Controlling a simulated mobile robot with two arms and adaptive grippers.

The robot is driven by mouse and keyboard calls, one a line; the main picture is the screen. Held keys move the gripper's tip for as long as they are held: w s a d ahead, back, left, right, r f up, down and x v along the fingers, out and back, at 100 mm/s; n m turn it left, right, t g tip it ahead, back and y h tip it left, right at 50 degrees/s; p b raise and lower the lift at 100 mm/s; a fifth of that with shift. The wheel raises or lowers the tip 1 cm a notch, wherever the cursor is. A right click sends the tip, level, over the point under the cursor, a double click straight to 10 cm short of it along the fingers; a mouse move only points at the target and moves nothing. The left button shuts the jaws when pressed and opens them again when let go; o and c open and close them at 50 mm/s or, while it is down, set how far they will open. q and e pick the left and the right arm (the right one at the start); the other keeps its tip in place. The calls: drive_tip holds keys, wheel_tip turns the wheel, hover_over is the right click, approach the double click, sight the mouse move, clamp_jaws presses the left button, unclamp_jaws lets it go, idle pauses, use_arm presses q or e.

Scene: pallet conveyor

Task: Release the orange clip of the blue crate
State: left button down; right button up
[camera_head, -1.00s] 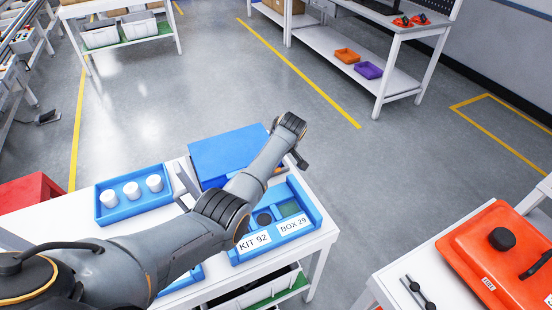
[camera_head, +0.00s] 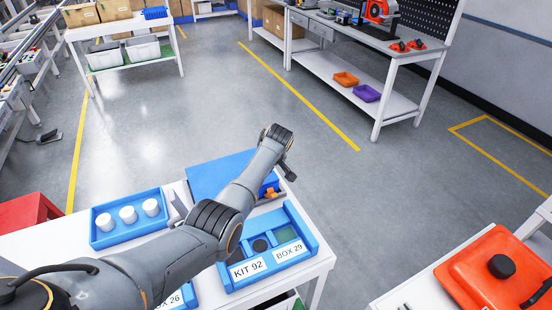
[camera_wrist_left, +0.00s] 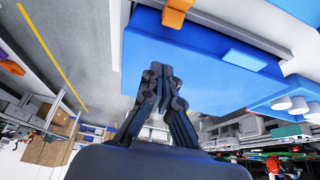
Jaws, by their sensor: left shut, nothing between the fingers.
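The blue crate (camera_head: 222,176) stands at the back of the white table, partly behind my left arm in the head view. Its flat blue surface (camera_wrist_left: 190,62) fills the middle of the left wrist view. The orange clip (camera_wrist_left: 177,10) shows at the crate's upper left edge in that view. In the head view the orange clip (camera_head: 271,192) is small, just right of my forearm. My left gripper (camera_wrist_left: 160,72) is shut and empty, its tips seen against the blue surface, apart from the clip. In the head view its fingers are mostly hidden by the wrist. My right gripper is not in view.
A blue tray with white cylinders (camera_head: 92,235) lies left of the crate. A blue kit tray (camera_head: 310,248) labelled KIT 92 and BOX 29 lies in front of it. A red fuel can (camera_head: 500,270) rests on the right-hand table. The floor beyond is clear.

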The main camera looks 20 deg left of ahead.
use_arm(q)
drive_tip(key=b+v, duration=0.2)
drive_tip(key=v, duration=0.8)
drive_tip(key=shift+s+d+f, duration=0.15)
drive_tip(key=shift+d+f, duration=0.05)
drive_tip(key=shift+d, duration=0.2)
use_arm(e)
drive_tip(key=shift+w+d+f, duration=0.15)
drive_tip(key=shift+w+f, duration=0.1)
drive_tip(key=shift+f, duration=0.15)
use_arm(q)
drive_tip(key=shift+f, duration=0.1)
